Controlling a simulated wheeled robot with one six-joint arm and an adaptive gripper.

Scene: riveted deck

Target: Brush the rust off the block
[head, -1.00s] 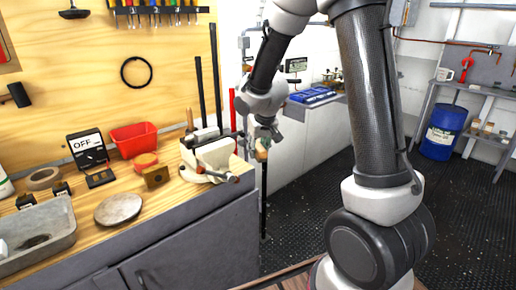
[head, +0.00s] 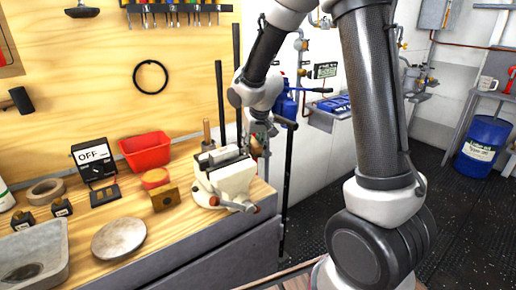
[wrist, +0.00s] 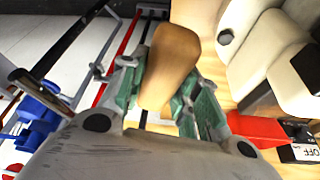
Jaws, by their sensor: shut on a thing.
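My gripper (head: 258,133) is shut on a tan wooden piece (wrist: 168,62), which looks like a brush handle; I see no bristles. In the wrist view the wood sits between the green finger pads of my gripper (wrist: 162,92). In the head view the wooden piece (head: 254,147) is just right of the white bench vise (head: 232,180), close to its jaws. A grey piece (head: 219,155) shows at the top of the vise; I cannot tell whether it is a clamped block. A brown block (head: 165,198) lies on the bench left of the vise.
Tall dark rods stand behind the vise. Dark floor is open at the right.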

